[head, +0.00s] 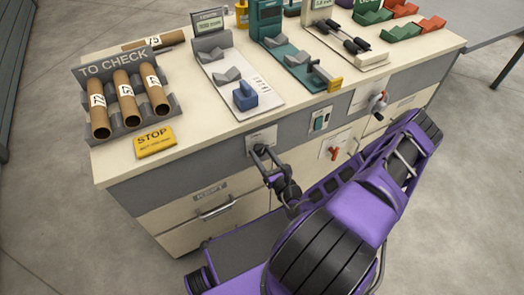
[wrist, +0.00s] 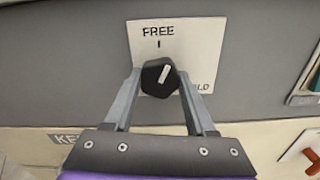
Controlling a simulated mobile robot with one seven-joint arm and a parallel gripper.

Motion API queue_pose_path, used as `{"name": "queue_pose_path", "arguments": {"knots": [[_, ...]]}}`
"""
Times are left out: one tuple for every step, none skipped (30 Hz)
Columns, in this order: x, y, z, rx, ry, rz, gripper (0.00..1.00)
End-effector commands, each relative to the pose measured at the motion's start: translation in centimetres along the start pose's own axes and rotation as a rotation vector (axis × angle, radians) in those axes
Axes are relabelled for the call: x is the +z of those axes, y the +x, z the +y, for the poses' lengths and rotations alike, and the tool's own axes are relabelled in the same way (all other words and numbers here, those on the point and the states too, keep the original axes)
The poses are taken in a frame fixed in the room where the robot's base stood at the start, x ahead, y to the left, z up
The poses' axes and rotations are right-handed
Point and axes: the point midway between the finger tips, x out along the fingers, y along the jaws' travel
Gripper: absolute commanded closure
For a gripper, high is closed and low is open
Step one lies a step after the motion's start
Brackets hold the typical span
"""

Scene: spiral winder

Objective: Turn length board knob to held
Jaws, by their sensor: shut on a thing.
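The black knob (wrist: 156,78) sits on a white plate (wrist: 192,38) on the grey front panel, seen in the wrist view. The plate reads FREE above the knob with a tick below the word. A partly hidden word ending in LD is at lower right. The knob's white pointer line tilts up and slightly right, a little past the FREE tick. My gripper (wrist: 158,84) is shut on the knob, one finger on each side. In the head view, my gripper (head: 264,158) reaches the plate (head: 259,135), and the knob is hard to make out there.
Right of the plate are a teal switch (head: 321,121), a red handle (head: 334,153) and a crank (head: 378,102). Below is a drawer handle (head: 216,208).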

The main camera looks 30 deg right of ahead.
Motion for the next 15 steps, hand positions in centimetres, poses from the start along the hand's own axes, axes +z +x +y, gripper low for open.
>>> {"name": "queue_pose_path", "arguments": {"knots": [[0.18,-0.03,0.09,0.0,0.046,0.001,1.0],[0.18,-0.03,0.08,0.0,0.074,0.0,1.0],[0.18,-0.02,0.06,0.0,0.111,0.0,1.0],[0.17,-0.02,0.04,0.0,0.14,0.0,1.0],[0.17,-0.02,0.04,0.0,0.168,-0.001,1.0],[0.15,-0.02,0.04,0.0,0.206,-0.001,1.0],[0.14,-0.03,0.05,0.0,0.235,0.0,1.0],[0.13,-0.03,0.06,0.0,0.264,0.0,1.0],[0.11,-0.03,0.07,0.0,0.302,0.0,1.0],[0.1,-0.03,0.07,0.0,0.331,0.0,1.0],[0.1,-0.03,0.07,0.0,0.359,0.0,1.0],[0.09,-0.03,0.07,0.0,0.397,0.001,1.0],[0.08,-0.03,0.06,0.0,0.425,0.001,1.0],[0.08,-0.02,0.06,0.0,0.454,0.001,1.0],[0.07,-0.03,0.05,0.0,0.491,0.0,1.0]]}}
